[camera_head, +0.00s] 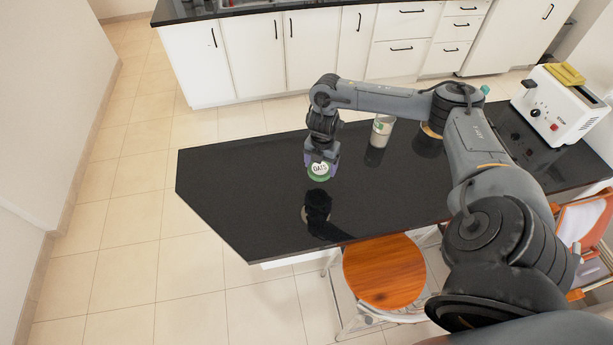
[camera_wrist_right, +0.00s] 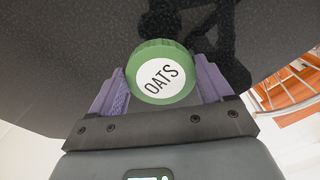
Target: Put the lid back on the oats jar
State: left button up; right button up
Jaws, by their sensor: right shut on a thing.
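My right gripper (camera_head: 321,166) is shut on the green lid (camera_head: 319,176), whose white label reads OATS. In the right wrist view the lid (camera_wrist_right: 160,70) sits between the two purple fingers of the gripper (camera_wrist_right: 162,82), its label facing the camera. The lid is held above the black counter (camera_head: 230,185), with a dark reflection below it. A pale open jar (camera_head: 381,132) with a green mark stands upright on the counter, to the right of and behind the lid. I cannot read its label. My left gripper is not in view.
A white toaster (camera_head: 556,105) with a yellow item on top stands at the right end of the counter. A round container (camera_head: 431,131) is partly hidden behind my right arm. A wooden stool (camera_head: 384,270) is at the front edge. The counter's left part is clear.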

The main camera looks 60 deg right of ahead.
jog(key=shift+s+d+r, duration=0.7)
jog(key=shift+d+r, duration=0.05)
jog(key=shift+d, duration=0.2)
jog(key=shift+s+d+r, duration=0.7)
jog(key=shift+d, duration=0.25)
